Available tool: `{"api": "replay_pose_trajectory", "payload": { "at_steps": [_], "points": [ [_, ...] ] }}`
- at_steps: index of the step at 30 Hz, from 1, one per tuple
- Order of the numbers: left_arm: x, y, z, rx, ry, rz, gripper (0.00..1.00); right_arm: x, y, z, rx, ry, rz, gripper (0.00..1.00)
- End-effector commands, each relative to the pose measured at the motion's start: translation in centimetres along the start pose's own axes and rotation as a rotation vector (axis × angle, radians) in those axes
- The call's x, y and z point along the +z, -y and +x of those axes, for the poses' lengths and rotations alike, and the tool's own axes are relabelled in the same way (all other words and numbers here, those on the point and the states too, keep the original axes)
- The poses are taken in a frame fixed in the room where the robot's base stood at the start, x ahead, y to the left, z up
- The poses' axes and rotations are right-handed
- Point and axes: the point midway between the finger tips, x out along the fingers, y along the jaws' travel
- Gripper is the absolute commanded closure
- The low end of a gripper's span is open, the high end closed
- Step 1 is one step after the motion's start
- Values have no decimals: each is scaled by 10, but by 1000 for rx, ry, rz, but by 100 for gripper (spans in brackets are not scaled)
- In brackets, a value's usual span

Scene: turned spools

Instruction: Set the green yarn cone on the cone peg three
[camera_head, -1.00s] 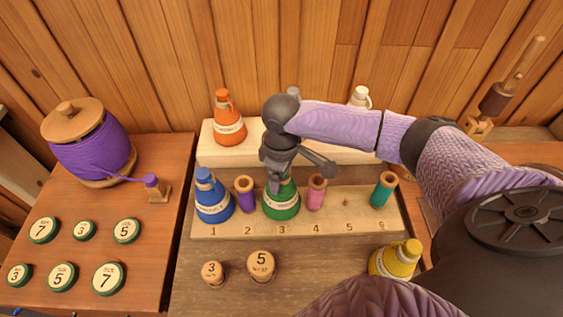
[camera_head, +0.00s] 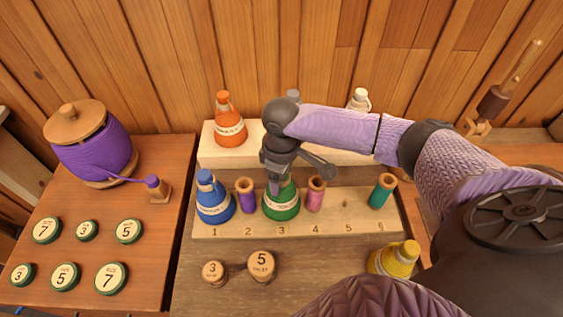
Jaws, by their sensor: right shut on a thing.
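The green yarn cone (camera_head: 283,206) stands upright at position three of the numbered peg board (camera_head: 268,230), right behind the number 3. Its top is hidden by my right gripper (camera_head: 274,186), which comes down over it from above and is shut on it. Peg three itself is hidden by the cone, so I cannot tell how far down the cone sits. My left gripper is not in view.
A blue cone (camera_head: 214,202) and a purple spool (camera_head: 246,198) stand left of the green cone, a pink spool (camera_head: 315,197) close on its right. A teal spool (camera_head: 381,193) is at six. Position five is clear. An orange cone (camera_head: 229,125) stands on the raised shelf behind.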

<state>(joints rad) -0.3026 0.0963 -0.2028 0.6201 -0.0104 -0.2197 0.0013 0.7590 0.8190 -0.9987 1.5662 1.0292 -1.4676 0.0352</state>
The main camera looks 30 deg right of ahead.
Motion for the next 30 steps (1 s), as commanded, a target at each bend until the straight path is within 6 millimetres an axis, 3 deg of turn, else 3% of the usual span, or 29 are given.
{"api": "replay_pose_trajectory", "payload": {
  "at_steps": [20,21,23,30],
  "points": [
    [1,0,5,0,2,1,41,0,0,11,-1,0,0,100],
    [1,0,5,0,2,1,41,0,0,12,0,0,0,20],
    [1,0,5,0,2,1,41,0,0,11,0,0,0,7],
    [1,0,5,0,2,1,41,0,0,11,-1,1,0,7]
  ]
}}
